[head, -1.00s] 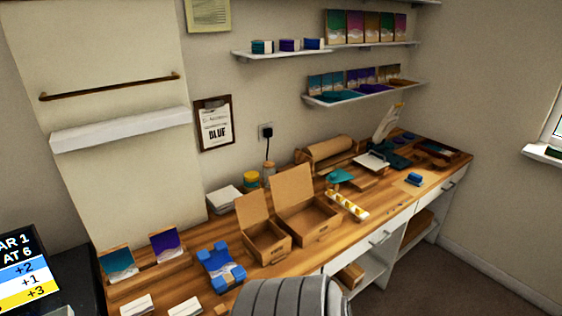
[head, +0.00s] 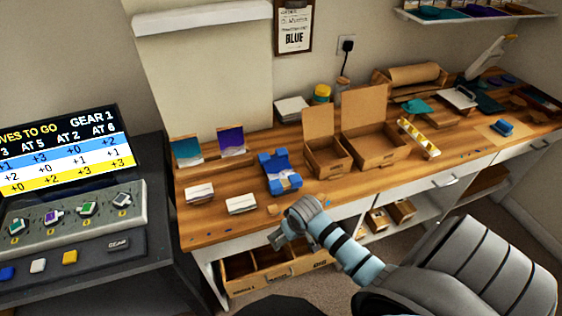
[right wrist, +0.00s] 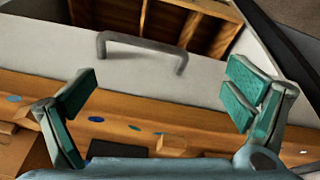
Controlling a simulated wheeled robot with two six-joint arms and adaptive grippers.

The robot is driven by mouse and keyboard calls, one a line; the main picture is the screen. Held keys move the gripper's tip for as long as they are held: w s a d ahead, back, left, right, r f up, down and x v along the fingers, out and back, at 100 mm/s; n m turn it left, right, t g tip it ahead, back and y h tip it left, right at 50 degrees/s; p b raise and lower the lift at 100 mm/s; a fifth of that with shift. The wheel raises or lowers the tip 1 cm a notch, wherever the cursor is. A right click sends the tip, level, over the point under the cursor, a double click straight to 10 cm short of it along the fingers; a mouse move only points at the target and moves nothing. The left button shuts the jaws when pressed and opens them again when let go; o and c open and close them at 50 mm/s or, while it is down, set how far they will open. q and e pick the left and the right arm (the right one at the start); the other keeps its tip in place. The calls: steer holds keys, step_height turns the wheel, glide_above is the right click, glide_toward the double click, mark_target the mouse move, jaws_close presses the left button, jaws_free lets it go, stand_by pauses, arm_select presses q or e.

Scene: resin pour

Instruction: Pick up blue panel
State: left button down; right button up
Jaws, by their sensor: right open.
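A blue block-like frame (head: 280,172) lies on the wooden workbench (head: 235,222); a blue-and-white panel (head: 279,168) seems to sit inside it, but its details are small. My right gripper (head: 278,240) hangs at the bench's front edge, nearer me than the blue frame and apart from it. In the right wrist view my right gripper (right wrist: 160,97) is open, with its teal pads wide apart and nothing between them. The blue panel does not show clearly there. My left gripper is not in view.
A teal panel (head: 187,151) and a purple panel (head: 231,142) stand behind two white card stacks. Open cardboard boxes (head: 327,157) stand right of the blue frame. An open drawer (head: 262,275) juts out below the bench. A console (head: 75,225) stands at left.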

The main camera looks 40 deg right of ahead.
steer(key=shift+m+t, duration=0.3)
steer(key=shift+m, duration=0.2)
steer(key=w+d+r, duration=0.1)
steer(key=w+r, duration=0.1)
steer(key=r, duration=0.1)
steer(key=w+d+r, duration=0.1)
steer(key=w+r, duration=0.1)
steer(key=r, duration=0.1)
steer(key=w+d+r, duration=0.1)
steer(key=w+r, duration=0.1)
steer(key=r, duration=0.1)
steer(key=shift+w+d+r, duration=0.2)
steer(key=shift+w+d, duration=0.05)
steer(key=shift+w, duration=0.1)
steer(key=m, duration=0.2)
glide_toward(279, 170)
steer(key=b+x, duration=0.4)
steer(key=x, duration=0.4)
steer(key=shift+f, duration=0.3)
steer(key=shift+r, duration=0.1)
steer(key=c, duration=1.1)
